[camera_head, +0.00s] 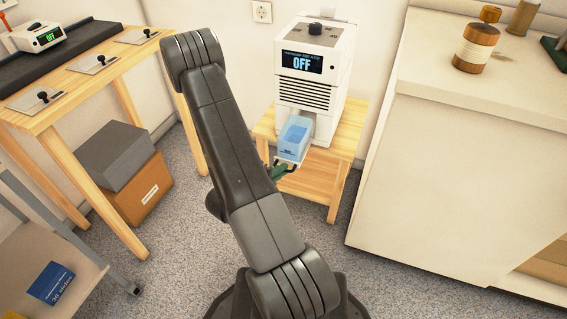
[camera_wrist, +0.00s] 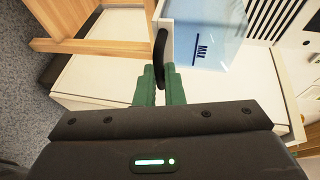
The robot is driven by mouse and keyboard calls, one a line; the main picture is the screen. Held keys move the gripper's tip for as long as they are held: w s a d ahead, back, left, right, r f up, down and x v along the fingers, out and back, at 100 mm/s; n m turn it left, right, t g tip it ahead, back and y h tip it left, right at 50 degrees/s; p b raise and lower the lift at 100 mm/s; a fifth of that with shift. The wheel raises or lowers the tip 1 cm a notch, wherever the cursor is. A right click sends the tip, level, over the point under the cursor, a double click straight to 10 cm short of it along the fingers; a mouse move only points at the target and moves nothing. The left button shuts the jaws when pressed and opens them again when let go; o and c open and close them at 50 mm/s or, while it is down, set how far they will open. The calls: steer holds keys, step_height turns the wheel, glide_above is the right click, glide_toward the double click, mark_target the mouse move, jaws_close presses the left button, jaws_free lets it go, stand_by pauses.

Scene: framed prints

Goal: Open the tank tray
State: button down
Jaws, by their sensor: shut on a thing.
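The white machine (camera_head: 309,85) has a dark display reading OFF and stands on a small wooden table. Its tank tray (camera_head: 288,158) sticks out at the front, below the vent slots, with a clear blue water tank (camera_head: 294,136) on it. In the wrist view the tank (camera_wrist: 208,35) shows a MAX line. The tray's black handle (camera_wrist: 160,45) stands between the green fingers of my gripper (camera_wrist: 159,84). The gripper is shut on the handle. In the head view my green fingers (camera_head: 279,173) are at the tray's front end, partly hidden by my arm.
The small wooden table (camera_head: 345,140) is under the machine. A white counter (camera_head: 470,150) with a brown jar (camera_head: 476,48) stands at the right. A wooden workbench (camera_head: 95,75) is at the left, with boxes (camera_head: 135,195) below. Grey floor is clear between them.

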steer(key=shift+s+a, duration=0.1)
steer(key=shift+s, duration=0.05)
steer(key=c, duration=1.5)
jaws_free()
steer(key=shift+c, duration=0.2)
steer(key=p+v, duration=0.3)
steer(key=v, duration=1)
steer(key=shift+s+a+p, duration=0.3)
steer(key=shift+p, duration=0.1)
steer(key=b+x, duration=0.3)
steer(key=x, duration=1)
steer(key=shift+b, duration=0.3)
steer(key=shift+r, duration=0.1)
